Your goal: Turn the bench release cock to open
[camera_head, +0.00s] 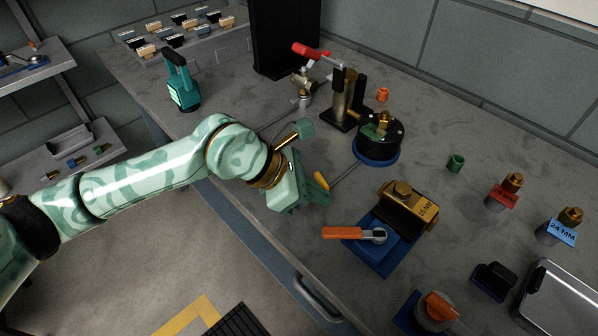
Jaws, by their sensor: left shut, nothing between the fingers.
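A valve-like fitting with a flat orange lever (348,233) sits on a blue base (385,262) near the bench's front edge; the lever points left. It looks like the release cock, though no label on it can be read. My left gripper (322,188) is above the bench, up and left of the orange lever and apart from it. Its fingers are shut and empty. My right gripper is not in view.
A brass block (408,205) stands just behind the lever. A black round fixture (379,138) and a red-handled clamp (311,51) stand farther back. An orange knob (440,305) is at the front right, a metal tray (560,298) at the far right.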

